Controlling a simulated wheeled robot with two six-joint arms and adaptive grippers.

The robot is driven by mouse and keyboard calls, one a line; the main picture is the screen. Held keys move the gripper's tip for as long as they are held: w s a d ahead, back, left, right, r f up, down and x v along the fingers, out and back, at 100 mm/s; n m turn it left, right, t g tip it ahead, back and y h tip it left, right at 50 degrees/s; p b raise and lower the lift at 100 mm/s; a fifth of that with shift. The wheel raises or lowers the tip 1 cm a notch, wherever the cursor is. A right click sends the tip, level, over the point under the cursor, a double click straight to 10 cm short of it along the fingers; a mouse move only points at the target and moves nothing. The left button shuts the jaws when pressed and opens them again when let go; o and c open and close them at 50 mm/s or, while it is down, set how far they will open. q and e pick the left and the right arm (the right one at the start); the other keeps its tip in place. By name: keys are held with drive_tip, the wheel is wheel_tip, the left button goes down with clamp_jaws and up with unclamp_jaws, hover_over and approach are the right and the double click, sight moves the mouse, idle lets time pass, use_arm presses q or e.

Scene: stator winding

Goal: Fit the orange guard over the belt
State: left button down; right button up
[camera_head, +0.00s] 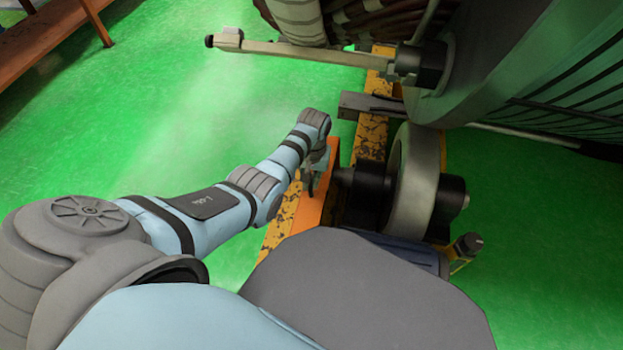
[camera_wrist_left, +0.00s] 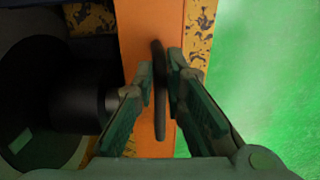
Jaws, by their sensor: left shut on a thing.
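The orange guard (camera_head: 308,213) is a bright orange flat-faced piece standing left of the black pulley parts in the head view. It fills the upper middle of the left wrist view (camera_wrist_left: 135,35), with a dark bar handle (camera_wrist_left: 160,128) on its face. My left gripper (camera_head: 312,178) is at the guard, its fingers (camera_wrist_left: 161,75) on both sides of the handle and shut on it. The belt is hard to make out; a pale grey band (camera_head: 415,185) around a wheel may be it. The guard's lower part is hidden behind my body. My right gripper is not in view.
A worn yellow frame (camera_head: 372,135) runs under the machine. Black shaft parts (camera_head: 365,195) stand just right of the guard. A pale bar (camera_head: 300,53) juts left from the large grey housing (camera_head: 520,60).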

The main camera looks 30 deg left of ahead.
use_arm(q)
drive_tip(key=shift+f+b, duration=0.5)
drive_tip(key=shift+f, duration=0.2)
idle(0.4)
drive_tip(key=c, duration=1.6)
unclamp_jaws()
drive_tip(key=shift+o, duration=0.2)
wheel_tip(320, 180, up, 12)
drive_tip(key=shift+d, duration=0.2)
